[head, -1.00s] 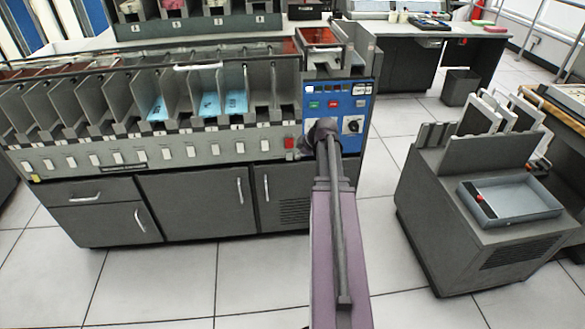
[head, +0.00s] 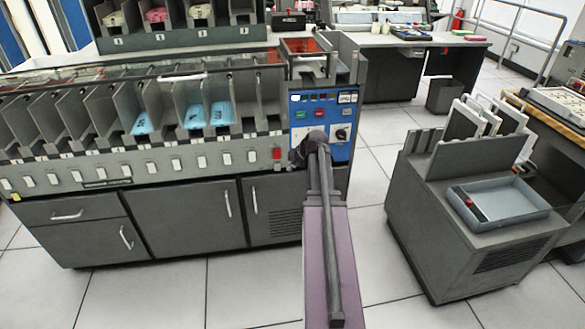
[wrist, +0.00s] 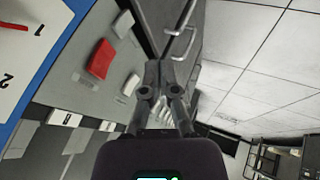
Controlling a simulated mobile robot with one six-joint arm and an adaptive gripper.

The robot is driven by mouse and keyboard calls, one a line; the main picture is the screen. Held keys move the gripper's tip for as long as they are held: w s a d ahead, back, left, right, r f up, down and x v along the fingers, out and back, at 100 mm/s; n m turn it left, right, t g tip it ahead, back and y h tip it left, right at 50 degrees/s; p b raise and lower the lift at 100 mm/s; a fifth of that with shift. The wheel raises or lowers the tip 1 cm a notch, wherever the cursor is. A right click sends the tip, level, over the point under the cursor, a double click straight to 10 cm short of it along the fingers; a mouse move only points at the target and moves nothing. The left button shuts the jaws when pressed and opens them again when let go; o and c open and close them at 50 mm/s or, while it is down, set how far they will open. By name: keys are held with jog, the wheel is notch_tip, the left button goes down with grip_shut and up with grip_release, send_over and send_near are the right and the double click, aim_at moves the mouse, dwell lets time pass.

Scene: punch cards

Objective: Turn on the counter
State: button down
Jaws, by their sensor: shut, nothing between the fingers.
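The blue control panel (head: 325,118) is at the right end of the long grey sorting machine. The dial's white plate, marked 1 and 2 with a red line, shows partly in the wrist view (wrist: 22,55). My gripper (wrist: 158,68) is shut and empty, in front of the machine beside the panel's lower left. A red switch (wrist: 102,58) lies left of my fingertips and also shows in the head view (head: 277,153). My arm partly hides the panel's lower edge.
A row of white switches (head: 150,167) runs along the machine below bins holding blue cards (head: 222,113). Grey cabinet doors (head: 188,215) with handles are below. A grey cart (head: 440,220) with a tray (head: 500,200) stands at right. Tiled floor lies between.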

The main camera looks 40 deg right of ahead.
aim_at(277, 167)
jog(key=shift+w+d+f+b, duration=0.25)
jog(key=shift+w+f+b, duration=0.95)
jog(key=shift+w, duration=0.2)
jog(key=shift+w+d+f+b, duration=0.25)
jog(key=shift+w+f+b, duration=0.9)
jog(key=shift+w+f, duration=0.2)
jog(key=shift+w+d+f+b, duration=0.25)
jog(key=shift+w+f+b, duration=0.95)
jog(key=shift+w, duration=0.2)
